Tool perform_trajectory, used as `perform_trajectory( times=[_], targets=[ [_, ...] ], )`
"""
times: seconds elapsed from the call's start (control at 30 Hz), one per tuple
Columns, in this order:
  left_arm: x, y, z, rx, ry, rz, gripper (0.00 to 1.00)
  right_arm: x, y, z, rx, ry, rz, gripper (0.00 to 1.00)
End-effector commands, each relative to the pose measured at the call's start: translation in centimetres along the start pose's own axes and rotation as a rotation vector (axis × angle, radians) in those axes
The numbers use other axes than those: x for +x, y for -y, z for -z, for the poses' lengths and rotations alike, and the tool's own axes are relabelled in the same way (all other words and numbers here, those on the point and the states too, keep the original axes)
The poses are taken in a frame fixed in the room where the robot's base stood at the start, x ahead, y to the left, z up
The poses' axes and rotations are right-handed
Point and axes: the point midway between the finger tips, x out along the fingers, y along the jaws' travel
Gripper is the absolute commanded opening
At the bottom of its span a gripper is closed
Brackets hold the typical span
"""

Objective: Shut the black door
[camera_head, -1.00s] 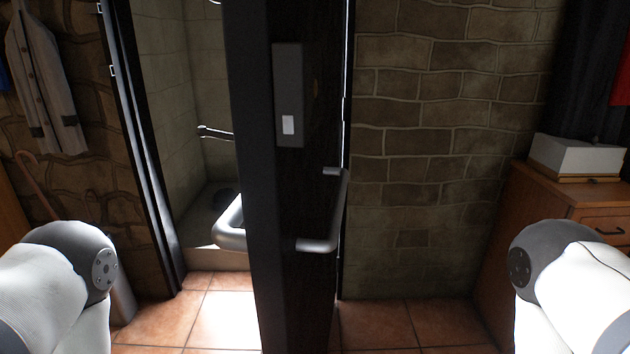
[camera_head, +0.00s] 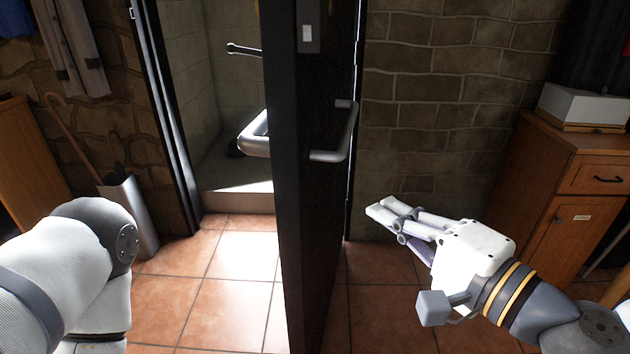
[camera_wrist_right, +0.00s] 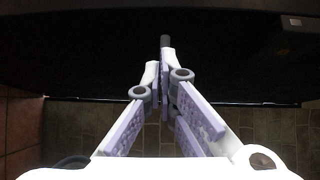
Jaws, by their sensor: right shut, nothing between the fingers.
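My right gripper (camera_head: 375,212) is to the right of the door, below the handle, shut and empty. It points left toward the door face and looks apart from it. In the right wrist view the fingers (camera_wrist_right: 163,62) point at a dark surface that fills the top. My left arm shows at the lower left; its gripper is out of view.
The doorway with a pale sill (camera_head: 238,202) lies left of the door. An umbrella stand (camera_head: 130,212) is at the left. A wooden cabinet (camera_head: 545,185) with a white box (camera_head: 583,106) stands at the right. Tiled floor (camera_head: 215,300) is clear before the doorway.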

Motion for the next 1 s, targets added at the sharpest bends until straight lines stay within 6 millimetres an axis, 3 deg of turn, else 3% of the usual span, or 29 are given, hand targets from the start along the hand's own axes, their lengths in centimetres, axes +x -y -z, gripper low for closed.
perform_trajectory(
  times=[0.1,0.23,0.5,0.77,1.0],
  targets=[
    [0.4,0.0,-0.2,0.000,0.010,0.000,0.73,-0.1,2.0,1.7,-0.006,-0.040,0.058,0.00],
    [2.2,0.1,-1.2,0.001,0.059,0.002,0.73,1.4,1.4,1.8,-0.001,-0.039,0.053,0.00],
    [7.8,0.3,-4.0,0.004,0.192,0.010,0.73,4.9,1.1,1.9,-0.002,-0.037,0.050,0.00],
    [6.9,0.2,-3.5,0.005,0.172,0.009,0.73,10.2,2.9,1.6,-0.009,-0.035,0.058,0.00],
    [6.5,0.2,-3.4,0.005,0.164,0.008,0.73,12.3,3.0,-0.5,-0.010,-0.036,0.058,0.00]
  ],
)
